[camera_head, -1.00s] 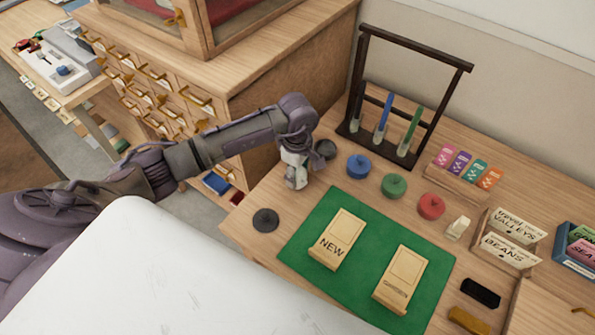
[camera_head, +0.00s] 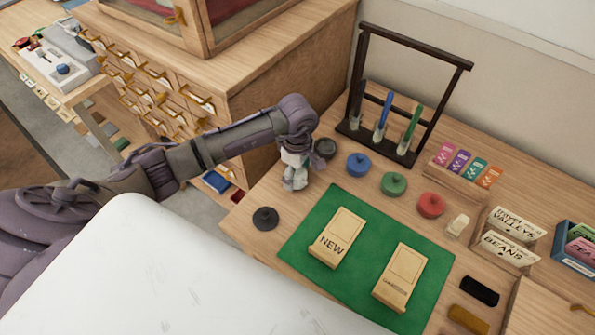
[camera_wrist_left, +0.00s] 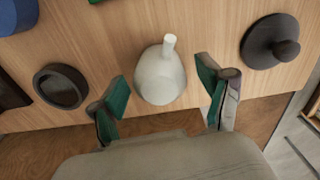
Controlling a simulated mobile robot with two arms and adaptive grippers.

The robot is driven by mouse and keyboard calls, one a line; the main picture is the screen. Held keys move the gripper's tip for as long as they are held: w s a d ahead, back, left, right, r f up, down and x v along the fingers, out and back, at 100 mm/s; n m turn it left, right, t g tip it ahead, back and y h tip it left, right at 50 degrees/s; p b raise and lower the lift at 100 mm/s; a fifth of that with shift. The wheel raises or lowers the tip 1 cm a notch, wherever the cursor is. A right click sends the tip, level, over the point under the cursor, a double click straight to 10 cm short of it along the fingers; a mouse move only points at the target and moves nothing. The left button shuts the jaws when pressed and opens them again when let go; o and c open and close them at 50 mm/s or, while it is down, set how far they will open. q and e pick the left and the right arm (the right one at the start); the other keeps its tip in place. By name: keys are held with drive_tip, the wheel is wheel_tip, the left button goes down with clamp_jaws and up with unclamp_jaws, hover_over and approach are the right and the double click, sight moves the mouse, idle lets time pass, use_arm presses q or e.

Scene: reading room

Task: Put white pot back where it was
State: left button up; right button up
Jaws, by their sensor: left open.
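The white pot (camera_wrist_left: 160,78) stands on the wooden table between my left gripper's fingers in the left wrist view, its knob or neck pointing up the picture. My left gripper (camera_wrist_left: 165,92) is open, with a green-padded finger on each side of the pot and visible gaps to it. In the head view the left gripper (camera_head: 294,172) is low over the table's left end, and largely hides the pot. My right gripper is not in view.
A dark round pot (camera_head: 325,148) and a black knobbed lid (camera_head: 265,218) flank the gripper. Blue (camera_head: 358,165), green (camera_head: 393,184) and red (camera_head: 431,205) pots stand to the right. A green mat (camera_head: 340,285) holds two wooden blocks. A dark rack (camera_head: 418,60) stands behind.

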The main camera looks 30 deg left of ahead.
use_arm(q)
wheel_tip(320, 180, up, 12)
drive_tip(key=b, duration=0.2)
idle(0.6)
